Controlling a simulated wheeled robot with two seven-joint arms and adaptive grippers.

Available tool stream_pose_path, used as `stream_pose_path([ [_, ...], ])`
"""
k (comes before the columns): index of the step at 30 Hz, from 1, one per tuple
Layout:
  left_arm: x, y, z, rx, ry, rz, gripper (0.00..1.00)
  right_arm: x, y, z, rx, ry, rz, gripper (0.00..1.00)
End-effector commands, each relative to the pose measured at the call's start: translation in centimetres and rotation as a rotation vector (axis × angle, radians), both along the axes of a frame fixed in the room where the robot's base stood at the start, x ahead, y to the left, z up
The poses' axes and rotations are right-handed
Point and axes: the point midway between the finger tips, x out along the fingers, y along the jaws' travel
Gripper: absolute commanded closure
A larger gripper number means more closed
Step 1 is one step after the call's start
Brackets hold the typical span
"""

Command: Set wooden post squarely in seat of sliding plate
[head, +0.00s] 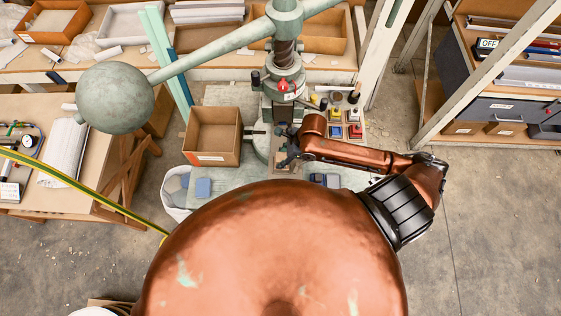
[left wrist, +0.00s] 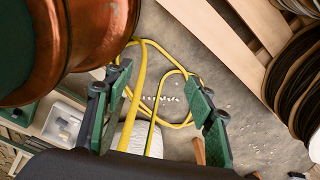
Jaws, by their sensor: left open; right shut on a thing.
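My right gripper (head: 287,152) is at the base of the green fly press (head: 262,138), below the ram, with my copper forearm reaching in from the right. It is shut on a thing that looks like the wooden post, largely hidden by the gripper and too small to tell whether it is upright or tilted. The sliding plate and its seat cannot be made out under the hand. My left gripper (left wrist: 158,112) shows only in the left wrist view. Its green-padded fingers are wide apart and empty, above the floor.
The press's ball weight (head: 115,97) hangs at upper left. A yellow hose (left wrist: 140,85) lies below my left gripper.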

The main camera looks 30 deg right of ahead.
Motion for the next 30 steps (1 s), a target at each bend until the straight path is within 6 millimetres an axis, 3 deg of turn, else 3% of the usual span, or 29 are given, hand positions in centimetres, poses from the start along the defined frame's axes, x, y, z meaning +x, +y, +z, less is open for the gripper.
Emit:
stream_pose_path([
  [1, 0.2, 0.0, -1.5, 0.001, -0.002, -0.001, 0.50, 0.0, -0.1, -1.1, -0.002, -0.001, -0.001, 0.94],
  [3, 0.7, 0.0, -2.7, 0.000, -0.008, -0.002, 0.50, -0.1, -0.2, -1.8, -0.002, -0.001, -0.001, 0.94],
  [8, 2.1, 0.0, -4.6, -0.001, -0.024, -0.006, 0.50, -0.1, -0.3, -2.7, -0.002, -0.001, -0.005, 0.94],
  [21, 1.8, 0.0, -4.4, 0.000, -0.022, -0.003, 0.50, -0.2, -0.3, -2.6, 0.000, 0.001, -0.007, 0.94],
  [22, 1.7, 0.0, -4.5, 0.000, -0.020, -0.003, 0.50, -0.2, -0.3, -2.6, -0.001, 0.000, -0.008, 0.67],
  [30, 1.3, 0.1, -4.6, 0.000, -0.015, -0.003, 0.50, -0.2, -0.3, -2.6, -0.001, 0.000, -0.007, 0.51],
])
